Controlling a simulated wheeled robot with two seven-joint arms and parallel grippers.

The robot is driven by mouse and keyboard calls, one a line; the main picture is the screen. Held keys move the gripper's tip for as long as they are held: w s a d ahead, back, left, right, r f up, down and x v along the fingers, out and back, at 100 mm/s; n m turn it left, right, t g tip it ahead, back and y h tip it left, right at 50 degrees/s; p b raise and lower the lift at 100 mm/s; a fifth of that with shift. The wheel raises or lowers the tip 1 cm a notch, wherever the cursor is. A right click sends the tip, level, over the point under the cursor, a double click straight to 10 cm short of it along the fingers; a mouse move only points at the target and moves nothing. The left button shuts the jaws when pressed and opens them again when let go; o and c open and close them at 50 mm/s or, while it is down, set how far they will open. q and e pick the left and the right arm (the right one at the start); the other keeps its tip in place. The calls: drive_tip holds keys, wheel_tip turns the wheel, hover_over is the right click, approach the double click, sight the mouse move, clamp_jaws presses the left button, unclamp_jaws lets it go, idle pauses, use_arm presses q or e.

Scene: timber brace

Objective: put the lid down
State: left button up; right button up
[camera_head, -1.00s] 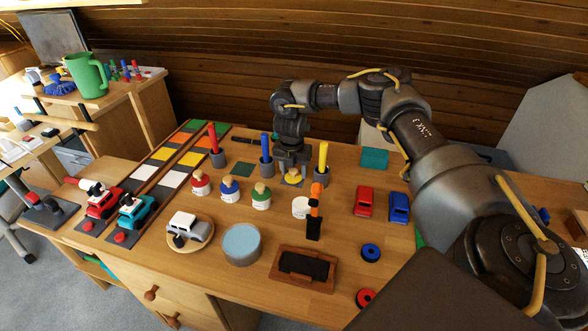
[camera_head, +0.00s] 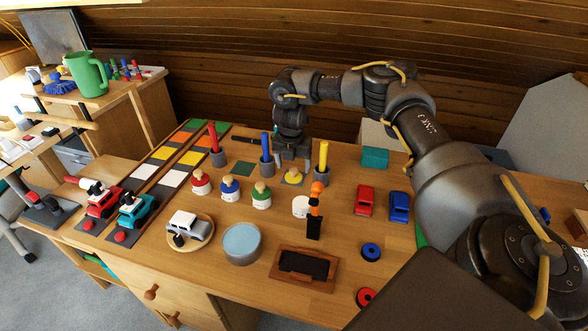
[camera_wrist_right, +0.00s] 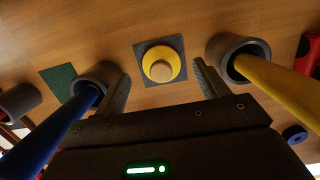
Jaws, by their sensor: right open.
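The yellow lid (camera_head: 293,176), with a pale round knob, rests on a small dark grey square on the table. It also shows in the right wrist view (camera_wrist_right: 150,56), knob up and flat on the grey square. My right gripper (camera_head: 293,158) is open and empty, above and behind the lid in the head view. In the right wrist view its two fingers (camera_wrist_right: 162,82) are spread wide, with the lid beyond them and clear of both. An open-looking white jar (camera_head: 300,207) stands nearer the front. My left gripper is not in view.
Pens stand in dark cups close around my right gripper: blue (camera_head: 266,146) and yellow (camera_head: 323,157), with red (camera_head: 214,138) farther left. Jars with red (camera_head: 200,181), blue (camera_head: 230,187) and green (camera_head: 261,194) lids stand in front.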

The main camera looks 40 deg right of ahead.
sight(292, 172)
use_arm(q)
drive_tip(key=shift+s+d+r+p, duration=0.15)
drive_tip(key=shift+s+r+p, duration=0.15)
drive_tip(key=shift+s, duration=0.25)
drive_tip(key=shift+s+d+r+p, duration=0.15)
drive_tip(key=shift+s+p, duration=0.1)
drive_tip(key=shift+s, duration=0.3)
use_arm(e)
wheel_tip(292, 172, up, 9)
drive_tip(key=a, duration=0.1)
drive_tip(key=shift+s+r, duration=0.2)
drive_tip(key=shift+s, duration=0.25)
drive_tip(key=shift+a, duration=0.1)
